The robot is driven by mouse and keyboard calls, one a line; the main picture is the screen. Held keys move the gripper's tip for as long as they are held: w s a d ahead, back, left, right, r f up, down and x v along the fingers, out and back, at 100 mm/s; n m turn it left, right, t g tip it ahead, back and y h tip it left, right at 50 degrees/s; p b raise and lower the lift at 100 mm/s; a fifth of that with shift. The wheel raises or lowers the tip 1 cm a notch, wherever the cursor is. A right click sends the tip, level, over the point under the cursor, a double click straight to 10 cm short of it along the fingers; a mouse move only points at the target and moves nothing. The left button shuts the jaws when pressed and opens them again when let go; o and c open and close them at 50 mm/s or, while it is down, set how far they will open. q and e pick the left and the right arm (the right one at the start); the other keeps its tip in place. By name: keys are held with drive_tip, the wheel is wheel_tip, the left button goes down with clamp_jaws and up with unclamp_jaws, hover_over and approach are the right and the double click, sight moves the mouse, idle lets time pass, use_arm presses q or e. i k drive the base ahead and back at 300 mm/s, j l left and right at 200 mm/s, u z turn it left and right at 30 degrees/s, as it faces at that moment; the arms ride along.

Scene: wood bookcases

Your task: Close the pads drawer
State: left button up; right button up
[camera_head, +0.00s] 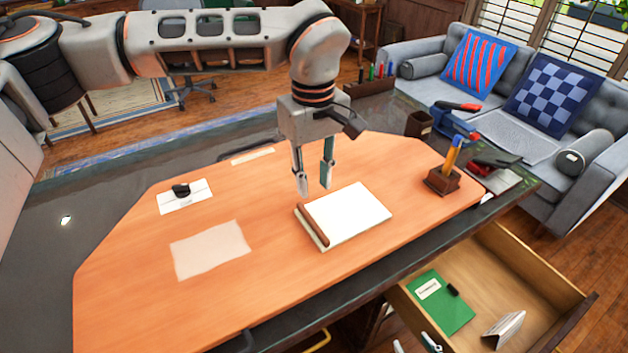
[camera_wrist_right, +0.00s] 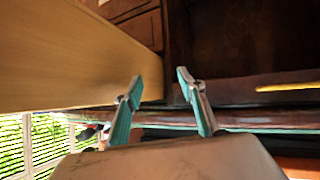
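The open drawer (camera_head: 490,268) juts from under the desk at the lower right of the head view. It holds a green pad (camera_head: 443,308) and a folded white card (camera_head: 504,328). My left gripper (camera_head: 314,184) is open and empty above the desk, just over a white notepad (camera_head: 350,216). My right gripper's fingertips (camera_head: 415,345) show at the bottom edge of the head view, beside the drawer's left side. In the right wrist view, the right gripper (camera_wrist_right: 158,82) has its fingers apart with nothing between them. A pale wooden drawer wall (camera_wrist_right: 70,55) lies to their left.
The desk (camera_head: 130,255) holds paper sheets, a pen holder (camera_head: 442,180) and a stapler-like black item (camera_head: 181,190). A grey sofa (camera_head: 420,85) stands behind at the right. A yellow handle (camera_wrist_right: 288,87) on dark wood shows in the right wrist view.

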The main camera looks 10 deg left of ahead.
sight(497, 275)
drive_tip(key=k, duration=1)
